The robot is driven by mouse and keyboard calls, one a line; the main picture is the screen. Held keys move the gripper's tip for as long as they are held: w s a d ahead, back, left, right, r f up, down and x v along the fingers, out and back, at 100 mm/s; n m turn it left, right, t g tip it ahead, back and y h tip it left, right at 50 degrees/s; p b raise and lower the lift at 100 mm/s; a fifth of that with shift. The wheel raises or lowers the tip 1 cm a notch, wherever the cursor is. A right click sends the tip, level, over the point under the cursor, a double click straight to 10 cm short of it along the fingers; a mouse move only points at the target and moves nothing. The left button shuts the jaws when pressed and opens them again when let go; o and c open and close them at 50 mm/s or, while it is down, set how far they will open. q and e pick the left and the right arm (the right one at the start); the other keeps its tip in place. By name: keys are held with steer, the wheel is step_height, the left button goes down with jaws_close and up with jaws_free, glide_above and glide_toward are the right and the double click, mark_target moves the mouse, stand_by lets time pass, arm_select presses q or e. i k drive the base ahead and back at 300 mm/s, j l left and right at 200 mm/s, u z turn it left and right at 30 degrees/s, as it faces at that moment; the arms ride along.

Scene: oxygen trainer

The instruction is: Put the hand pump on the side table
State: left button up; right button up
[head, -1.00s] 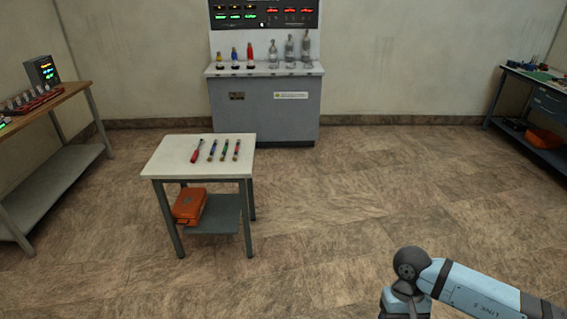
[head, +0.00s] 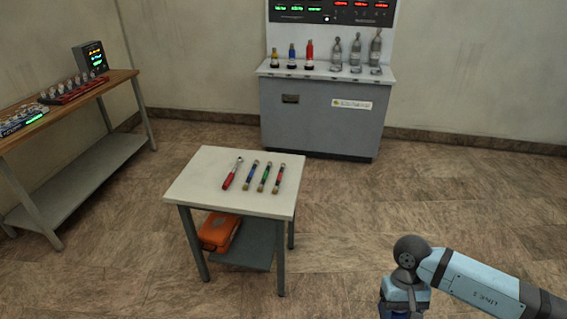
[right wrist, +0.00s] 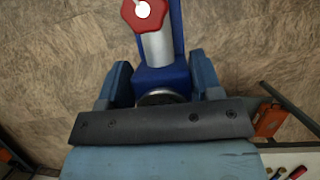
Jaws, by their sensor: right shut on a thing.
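The side table (head: 205,193), a small table with a pale top and grey legs, stands left of centre in the head view. My right gripper (right wrist: 160,78) is shut on what looks like the hand pump (right wrist: 157,50), a blue body with a silver cylinder and a red knob. It is held above the floor. In the head view my right arm comes in at the lower right, to the right of the side table, and its gripper is cut off by the bottom edge. My left gripper is not in view.
A red-handled tool (head: 232,174) and several coloured tubes lie mid-top; the top's front and left are clear. An orange case (head: 218,231) sits on its lower shelf. A wooden workbench (head: 60,118) stands left, a grey cabinet (head: 316,115) behind. Floor at right is free.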

mark_target(207, 171)
steer(key=i+u, duration=0.9)
steer(key=u, duration=0.2)
steer(key=i+j+u, duration=0.15)
steer(key=i+u, duration=0.2)
steer(key=i, duration=0.15)
steer(key=i+u, duration=0.35)
steer(key=i, duration=0.15)
steer(key=i+z, duration=0.4)
steer(key=i+j+z, duration=0.15)
steer(key=i+z, duration=0.25)
steer(key=i+j+z, duration=0.2)
steer(key=z, duration=0.15)
steer(key=i+j+z, duration=0.25)
steer(key=z, duration=0.15)
steer(key=j, duration=0.1)
